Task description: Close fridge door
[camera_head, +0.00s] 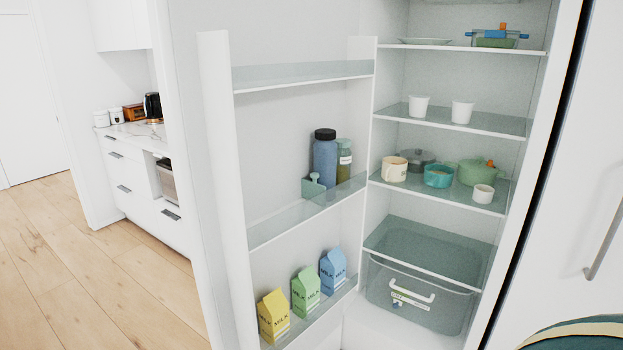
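The fridge door (217,150) stands wide open on the left of the fridge, with its inner side and shelves facing me. Its door shelves hold yellow, green and blue milk cartons (305,291) at the bottom and a blue bottle (325,160) with a green bottle (344,160) in the middle. The fridge interior (455,145) is exposed, with cups, pots and a clear drawer (415,297). Neither my left nor my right gripper shows in the head view.
Wooden floor (95,270) lies clear to the left of the door. A white counter (142,132) with a kettle (153,106) stands behind at the left. A white panel with a handle (604,240) is at the right. A dark green rounded thing (580,332) shows at the bottom right corner.

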